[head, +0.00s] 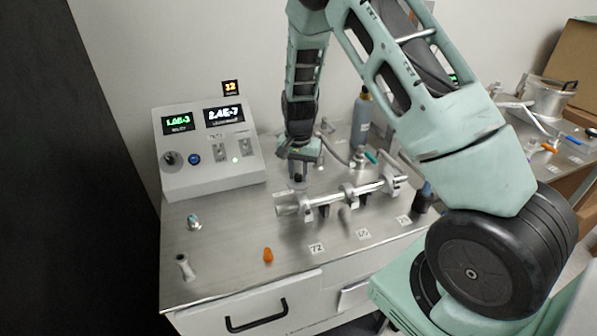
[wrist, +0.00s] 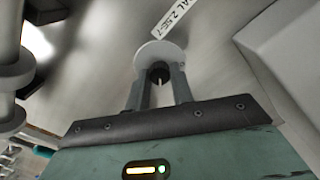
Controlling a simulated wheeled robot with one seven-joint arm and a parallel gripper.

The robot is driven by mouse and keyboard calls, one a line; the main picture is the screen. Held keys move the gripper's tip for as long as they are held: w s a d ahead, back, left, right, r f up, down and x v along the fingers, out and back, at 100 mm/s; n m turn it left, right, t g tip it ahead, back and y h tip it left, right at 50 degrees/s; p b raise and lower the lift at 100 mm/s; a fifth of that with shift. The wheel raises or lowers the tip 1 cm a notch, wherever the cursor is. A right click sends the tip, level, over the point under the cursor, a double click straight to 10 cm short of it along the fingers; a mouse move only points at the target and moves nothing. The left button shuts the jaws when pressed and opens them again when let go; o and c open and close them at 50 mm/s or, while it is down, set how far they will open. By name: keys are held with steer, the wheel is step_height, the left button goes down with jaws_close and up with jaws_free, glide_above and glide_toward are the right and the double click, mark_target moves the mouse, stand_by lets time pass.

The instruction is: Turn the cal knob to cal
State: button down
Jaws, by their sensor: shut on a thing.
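My gripper (head: 299,170) reaches down to the steel bench top behind the metal tube assembly. In the wrist view my gripper (wrist: 158,82) has its two fingers closed on a small dark knob (wrist: 158,70), in front of a pale round disc (wrist: 160,52). A white label (wrist: 176,17) beside the disc reads "AL 2.5E-7", its start cut off, so I take this as the cal knob. The fingers cover much of the knob, and I cannot tell which way it points.
A grey control box (head: 212,180) with two lit displays stands at left. The tube assembly (head: 345,197) lies just in front of my gripper. A grey bottle (head: 361,118) stands behind. An orange piece (head: 268,255) and small metal fittings (head: 194,223) lie near the front left.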

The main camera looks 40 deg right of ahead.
mark_target(299, 175)
steer(key=shift+r, duration=0.1)
steer(key=c, duration=1.2)
jaws_free()
step_height(299, 175, up, 17)
steer(key=b, duration=0.2)
steer(key=shift+r, duration=0.2)
